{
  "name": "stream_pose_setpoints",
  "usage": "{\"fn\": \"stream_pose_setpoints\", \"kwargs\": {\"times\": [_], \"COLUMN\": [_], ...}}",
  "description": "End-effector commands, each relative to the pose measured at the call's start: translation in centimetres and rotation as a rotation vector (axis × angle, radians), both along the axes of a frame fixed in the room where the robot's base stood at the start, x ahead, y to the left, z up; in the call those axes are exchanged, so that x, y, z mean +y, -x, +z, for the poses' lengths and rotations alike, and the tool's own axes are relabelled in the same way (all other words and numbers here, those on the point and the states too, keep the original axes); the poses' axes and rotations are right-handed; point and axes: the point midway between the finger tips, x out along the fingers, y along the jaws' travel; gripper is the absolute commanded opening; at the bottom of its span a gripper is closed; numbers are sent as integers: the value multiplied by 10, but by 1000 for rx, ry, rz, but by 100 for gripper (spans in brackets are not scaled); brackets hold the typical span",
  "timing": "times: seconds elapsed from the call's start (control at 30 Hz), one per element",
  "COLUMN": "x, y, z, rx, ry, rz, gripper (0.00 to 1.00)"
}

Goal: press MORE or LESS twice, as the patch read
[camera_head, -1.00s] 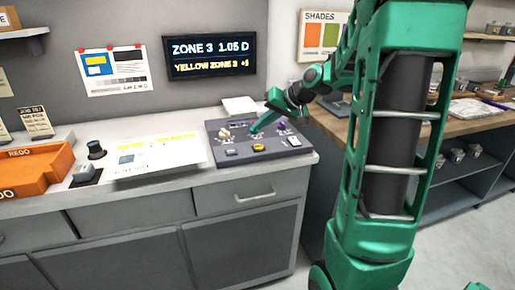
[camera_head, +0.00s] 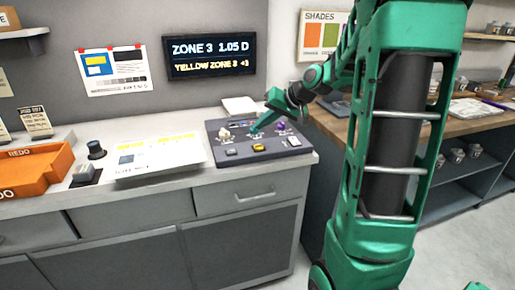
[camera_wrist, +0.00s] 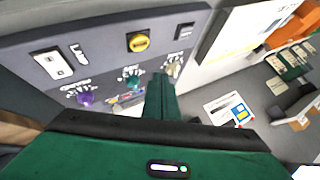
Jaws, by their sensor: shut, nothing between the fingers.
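A dark control panel (camera_head: 238,159) sits on the counter. It carries cream, teal and purple knobs and a front row of buttons. Contact cannot be told. The wall screen (camera_head: 210,57) reads "ZONE 3 1.05 D" and "YELLOW ZONE 3" with an unclear ending.
A white sheet with yellow marks (camera_head: 160,155) lies left of the panel. A wooden bench (camera_head: 480,122) stands at right.

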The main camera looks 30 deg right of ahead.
Motion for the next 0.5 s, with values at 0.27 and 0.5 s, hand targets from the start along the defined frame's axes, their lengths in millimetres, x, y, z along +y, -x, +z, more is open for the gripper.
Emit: {"fn": "stream_pose_setpoints", "kwargs": {"times": [0.27, 0.5], "x": [0, -3], "y": [0, -1], "z": [0, 19], "rx": [0, -2], "ry": [0, 0], "rz": [0, -2], "gripper": [0, 0]}}
